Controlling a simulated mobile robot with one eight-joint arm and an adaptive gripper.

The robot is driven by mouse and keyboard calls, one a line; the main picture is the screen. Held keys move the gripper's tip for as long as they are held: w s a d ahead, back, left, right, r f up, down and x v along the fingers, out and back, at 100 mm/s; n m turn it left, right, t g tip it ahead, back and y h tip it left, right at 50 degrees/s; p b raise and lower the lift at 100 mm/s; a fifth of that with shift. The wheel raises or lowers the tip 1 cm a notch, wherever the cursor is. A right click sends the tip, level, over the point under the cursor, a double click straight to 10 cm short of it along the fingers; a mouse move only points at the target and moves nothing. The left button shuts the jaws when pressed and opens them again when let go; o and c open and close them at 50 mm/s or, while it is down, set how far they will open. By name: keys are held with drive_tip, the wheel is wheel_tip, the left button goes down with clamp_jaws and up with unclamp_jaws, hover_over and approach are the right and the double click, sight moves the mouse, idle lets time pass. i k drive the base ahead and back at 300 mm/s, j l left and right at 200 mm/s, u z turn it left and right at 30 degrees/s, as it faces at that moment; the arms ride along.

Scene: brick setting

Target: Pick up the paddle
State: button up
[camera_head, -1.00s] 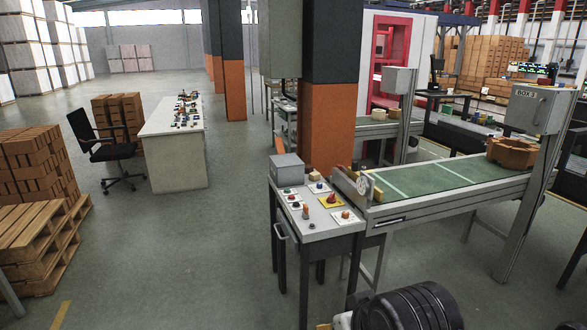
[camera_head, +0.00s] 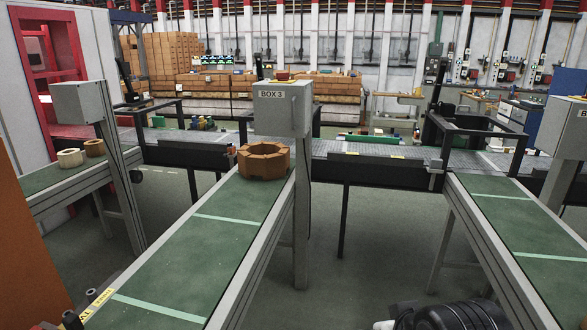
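I cannot make out a paddle anywhere in the current head view. My gripper is not in view; only a black part at the bottom edge, probably of my own arm, shows right of centre. An orange-brown ring-shaped block lies on the far end of the middle green conveyor (camera_head: 215,235), beside a grey box marked BOX 3 (camera_head: 282,108).
A left conveyor (camera_head: 45,178) carries a pale ring (camera_head: 70,158) and a brown ring (camera_head: 94,148). A right conveyor (camera_head: 520,235) slopes across the right side. Dark railed conveyors cross behind. Bare floor (camera_head: 350,260) lies between the middle and right conveyors. An orange pillar (camera_head: 25,255) stands close at left.

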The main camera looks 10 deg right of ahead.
sight(193, 124)
drive_tip(key=i+l+z, duration=0.25)
drive_tip(key=i, duration=0.85)
drive_tip(key=i+z, duration=0.25)
drive_tip(key=i, duration=0.9)
drive_tip(key=i+l+u, duration=0.25)
drive_tip(key=i, duration=0.15)
drive_tip(key=i+l+u, duration=0.45)
drive_tip(key=i+l, duration=0.2)
drive_tip(key=i+l+u, duration=0.2)
drive_tip(key=l, duration=0.25)
drive_tip(key=i+l+u, duration=0.25)
drive_tip(key=l, duration=0.25)
drive_tip(key=i+l+u, duration=0.2)
drive_tip(key=i+l, duration=0.15)
drive_tip(key=l, duration=0.15)
